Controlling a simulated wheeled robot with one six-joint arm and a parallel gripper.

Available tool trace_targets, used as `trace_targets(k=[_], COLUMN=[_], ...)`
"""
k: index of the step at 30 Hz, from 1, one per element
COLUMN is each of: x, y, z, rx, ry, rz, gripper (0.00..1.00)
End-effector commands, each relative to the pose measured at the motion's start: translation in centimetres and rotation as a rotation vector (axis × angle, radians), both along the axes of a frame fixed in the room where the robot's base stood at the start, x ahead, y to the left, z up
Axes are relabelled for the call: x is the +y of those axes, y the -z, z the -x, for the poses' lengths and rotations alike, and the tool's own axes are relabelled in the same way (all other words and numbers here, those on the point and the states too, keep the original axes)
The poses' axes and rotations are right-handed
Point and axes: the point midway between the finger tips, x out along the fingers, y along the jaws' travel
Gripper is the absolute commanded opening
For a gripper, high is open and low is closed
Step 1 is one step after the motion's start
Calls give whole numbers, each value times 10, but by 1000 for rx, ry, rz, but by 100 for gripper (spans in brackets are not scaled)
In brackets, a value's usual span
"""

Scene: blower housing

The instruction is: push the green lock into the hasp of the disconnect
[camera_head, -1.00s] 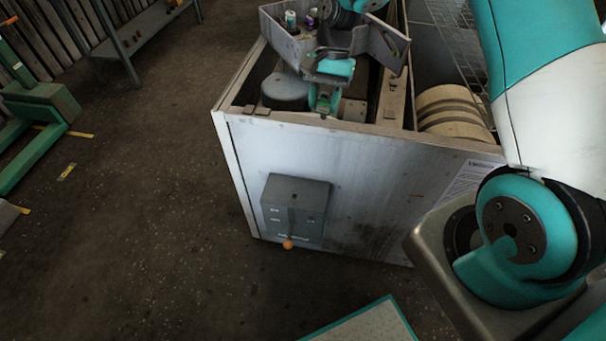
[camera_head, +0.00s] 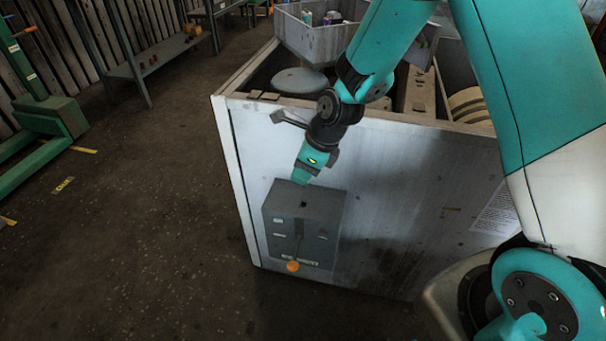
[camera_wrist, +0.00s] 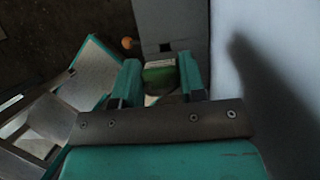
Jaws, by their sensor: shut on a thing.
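The disconnect (camera_head: 313,228) is a grey box low on the front wall of the housing. A lever with an orange knob (camera_head: 292,266) hangs at its front. A small dark square (camera_head: 303,204) shows on its top face; I cannot tell if this is the hasp. The lock appears apart from the box.
The pale housing wall (camera_head: 400,190) stands close behind my gripper. An open tray (camera_head: 310,38) with small items rests on the housing. A green lift (camera_head: 45,120) and a shelf (camera_head: 165,60) stand left. The floor (camera_head: 140,240) before the housing is mostly clear.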

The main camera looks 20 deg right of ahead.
Motion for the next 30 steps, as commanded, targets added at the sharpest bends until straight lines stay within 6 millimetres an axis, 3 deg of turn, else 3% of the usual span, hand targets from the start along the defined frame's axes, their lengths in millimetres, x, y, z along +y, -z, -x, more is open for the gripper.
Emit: trace_targets(k=[15, 30], x=[0, 0], y=[51, 54], z=[0, 0], rx=[0, 0], ry=[-2, -2], rz=[0, 0], gripper=[23, 23])
